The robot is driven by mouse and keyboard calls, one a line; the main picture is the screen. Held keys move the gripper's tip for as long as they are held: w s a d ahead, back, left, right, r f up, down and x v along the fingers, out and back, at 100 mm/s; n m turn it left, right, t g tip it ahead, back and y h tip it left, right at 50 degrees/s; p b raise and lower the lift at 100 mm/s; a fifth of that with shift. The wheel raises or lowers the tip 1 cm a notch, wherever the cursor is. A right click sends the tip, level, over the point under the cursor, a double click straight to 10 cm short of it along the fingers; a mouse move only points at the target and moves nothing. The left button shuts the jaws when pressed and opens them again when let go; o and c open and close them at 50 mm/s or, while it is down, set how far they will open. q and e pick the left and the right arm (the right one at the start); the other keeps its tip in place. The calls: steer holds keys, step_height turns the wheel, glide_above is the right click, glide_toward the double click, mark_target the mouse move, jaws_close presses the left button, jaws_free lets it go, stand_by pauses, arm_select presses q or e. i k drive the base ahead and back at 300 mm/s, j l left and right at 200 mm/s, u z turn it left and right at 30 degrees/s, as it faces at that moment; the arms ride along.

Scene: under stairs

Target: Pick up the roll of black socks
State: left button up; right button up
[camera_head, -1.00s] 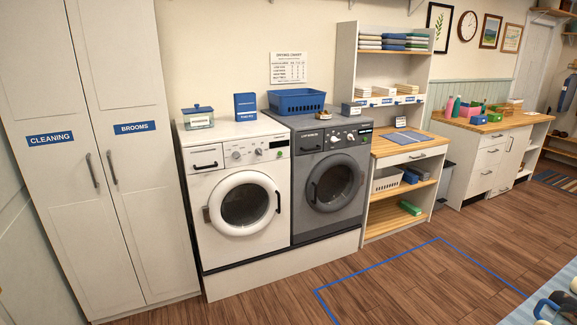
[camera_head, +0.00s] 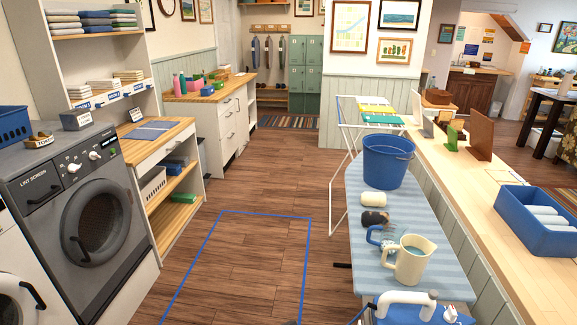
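A dark rolled bundle (camera_head: 374,217), which looks like the roll of black socks, lies on the striped ironing board (camera_head: 436,284). It has a paler patch at its right end. A cream roll (camera_head: 372,199) lies just behind it. A blue mug-like item (camera_head: 381,236) and a cream pitcher (camera_head: 409,259) with blue contents stand just in front of it.
A blue bucket (camera_head: 387,162) stands at the board's far end, and a white-handled iron (camera_head: 406,302) is at its near end. A blue basket (camera_head: 537,221) sits on the wooden ledge at right. The blue-taped floor area (camera_head: 242,268) is clear.

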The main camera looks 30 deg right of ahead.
mark_target(369, 218)
steer(key=i+z, duration=0.15)
steer(key=z, duration=0.3)
steer(key=i+j+z, duration=0.1)
steer(key=z, duration=0.35)
steer(key=i+j+z, duration=0.2)
steer(key=z, duration=0.2)
steer(key=i+j+z, duration=0.1)
steer(key=z, duration=0.35)
steer(key=j+z, duration=0.3)
steer(key=z, duration=0.15)
steer(key=i+j+z, duration=0.1)
steer(key=j+z, duration=0.15)
steer(key=z, duration=0.2)
